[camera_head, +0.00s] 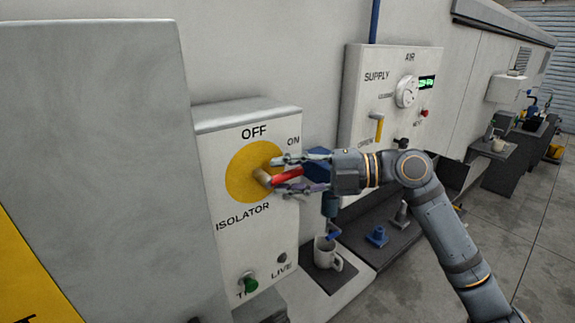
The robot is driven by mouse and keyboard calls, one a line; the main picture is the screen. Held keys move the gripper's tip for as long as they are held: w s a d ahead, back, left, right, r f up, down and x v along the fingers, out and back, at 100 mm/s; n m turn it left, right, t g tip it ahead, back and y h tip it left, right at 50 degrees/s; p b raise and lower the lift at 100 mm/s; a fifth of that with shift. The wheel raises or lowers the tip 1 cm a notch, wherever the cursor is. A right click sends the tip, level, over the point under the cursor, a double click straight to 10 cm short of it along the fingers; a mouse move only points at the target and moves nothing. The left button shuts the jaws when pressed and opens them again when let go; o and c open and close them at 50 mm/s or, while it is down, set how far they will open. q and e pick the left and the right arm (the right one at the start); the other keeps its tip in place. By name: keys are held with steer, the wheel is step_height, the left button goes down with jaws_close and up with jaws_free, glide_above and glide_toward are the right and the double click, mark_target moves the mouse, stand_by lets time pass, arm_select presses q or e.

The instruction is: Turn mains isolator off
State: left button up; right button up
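The mains isolator (228,222) is a pale box on the wall with a yellow disc (240,172) marked OFF at the top and ON at the right. Its red handle (287,175) points right, towards ON, from a tan hub at the disc's middle. My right gripper (280,174) comes in from the right with its fingers apart, one above and one below the red handle. I cannot tell whether the fingers touch the handle. My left gripper is not in view.
A large grey cabinet (100,150) stands close at the left. The air supply panel (355,85) with a dial and yellow lever is behind my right arm. A white mug (327,254) stands on a dark shelf below. A green button (250,284) is low on the isolator box.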

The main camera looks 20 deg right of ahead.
jaws_close()
stand_by(0.3)
stand_by(0.4)
